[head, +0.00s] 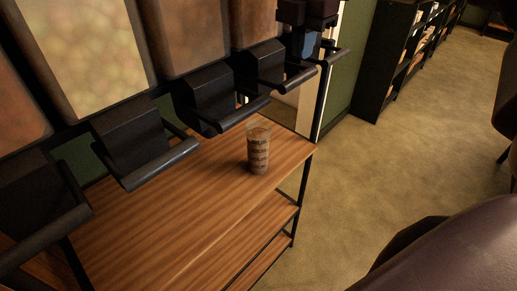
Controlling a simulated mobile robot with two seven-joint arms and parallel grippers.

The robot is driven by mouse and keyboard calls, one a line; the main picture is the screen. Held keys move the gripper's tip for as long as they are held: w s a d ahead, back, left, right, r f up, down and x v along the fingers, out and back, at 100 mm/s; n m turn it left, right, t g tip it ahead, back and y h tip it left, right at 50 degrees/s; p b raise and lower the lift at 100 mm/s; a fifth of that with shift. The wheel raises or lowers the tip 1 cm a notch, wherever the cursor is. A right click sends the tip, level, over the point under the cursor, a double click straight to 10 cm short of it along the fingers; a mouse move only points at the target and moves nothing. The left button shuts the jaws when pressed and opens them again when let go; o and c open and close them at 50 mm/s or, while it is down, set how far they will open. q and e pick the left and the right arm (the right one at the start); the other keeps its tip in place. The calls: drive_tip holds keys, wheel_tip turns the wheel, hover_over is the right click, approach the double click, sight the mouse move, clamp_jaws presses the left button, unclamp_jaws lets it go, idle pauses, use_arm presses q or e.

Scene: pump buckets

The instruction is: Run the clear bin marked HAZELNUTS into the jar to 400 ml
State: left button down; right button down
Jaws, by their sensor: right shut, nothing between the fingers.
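A clear jar (258,150) with dark printed marks stands upright on the wooden table (180,205). It looks brownish inside; its fill level is too small to read. A row of clear bins hangs above: a pale one with blurred round contents (85,45), and brown-orange ones (190,35) beside it. No HAZELNUTS label is readable. My left gripper is not in view.
Other black dispensers (128,140) with bar handles jut out over the table's left side. The table's right edge is near the jar, with a lower shelf (240,245) beneath. Open floor (400,150) lies to the right, with a dark shelving unit (390,60) behind.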

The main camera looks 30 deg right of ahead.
wheel_tip(320, 180, up, 5)
drive_tip(key=p, duration=0.3)
idle(0.5)
drive_tip(key=shift+f, duration=0.1)
